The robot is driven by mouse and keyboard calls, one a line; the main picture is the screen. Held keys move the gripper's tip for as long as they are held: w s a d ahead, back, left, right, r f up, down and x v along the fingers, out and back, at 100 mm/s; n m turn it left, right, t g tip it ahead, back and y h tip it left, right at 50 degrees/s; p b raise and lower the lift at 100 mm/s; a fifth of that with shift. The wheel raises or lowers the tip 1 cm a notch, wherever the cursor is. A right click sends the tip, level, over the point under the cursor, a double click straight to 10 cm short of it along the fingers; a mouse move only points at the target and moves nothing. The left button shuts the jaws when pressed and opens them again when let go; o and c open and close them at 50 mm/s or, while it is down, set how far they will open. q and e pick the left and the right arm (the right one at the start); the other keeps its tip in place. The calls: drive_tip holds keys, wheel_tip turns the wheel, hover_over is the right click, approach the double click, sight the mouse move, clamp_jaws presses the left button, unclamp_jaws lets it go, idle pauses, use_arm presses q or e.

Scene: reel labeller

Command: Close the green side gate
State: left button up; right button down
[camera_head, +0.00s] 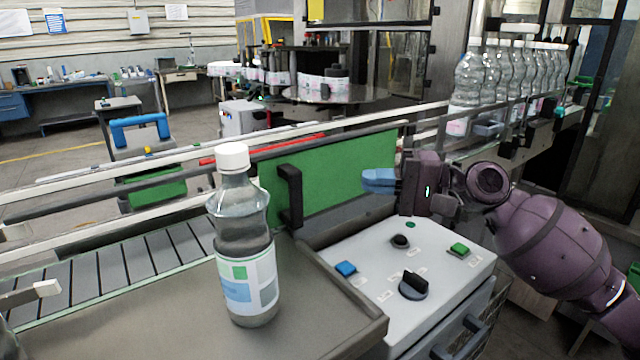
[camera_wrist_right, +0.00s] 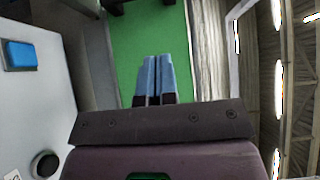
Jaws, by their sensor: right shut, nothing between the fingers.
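The green side gate (camera_head: 330,178) is an upright flat panel beside the conveyor, behind the control box. Its black bar handle (camera_head: 290,196) is on its left part. My right gripper (camera_head: 378,180) is shut and empty, its blue fingertips pointing left in front of the gate's right part, to the right of the handle. In the right wrist view the shut fingers (camera_wrist_right: 154,80) point toward the green panel (camera_wrist_right: 150,32). I cannot tell whether they touch it. A dark piece at the top edge there may be the handle.
A labelled clear bottle (camera_head: 246,270) stands on the grey tabletop left of the gate. The control box (camera_head: 350,245), with buttons and a black knob, lies below my right gripper. Conveyor rails (camera_head: 110,180) run behind. Several bottles (camera_head: 490,75) stand at the back right.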

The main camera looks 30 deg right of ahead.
sight(321, 185)
use_arm(q)
drive_tip(key=shift+w+r+p, duration=0.2)
drive_tip(key=shift+r+p, duration=0.35)
drive_tip(key=shift+p, duration=0.05)
use_arm(e)
drive_tip(key=shift+w+a, duration=0.45)
drive_tip(key=shift+a, duration=0.95)
drive_tip(key=shift+w+a, duration=0.5)
drive_tip(key=shift+a, duration=0.9)
drive_tip(key=shift+w+a, duration=0.45)
drive_tip(key=shift+a, duration=0.95)
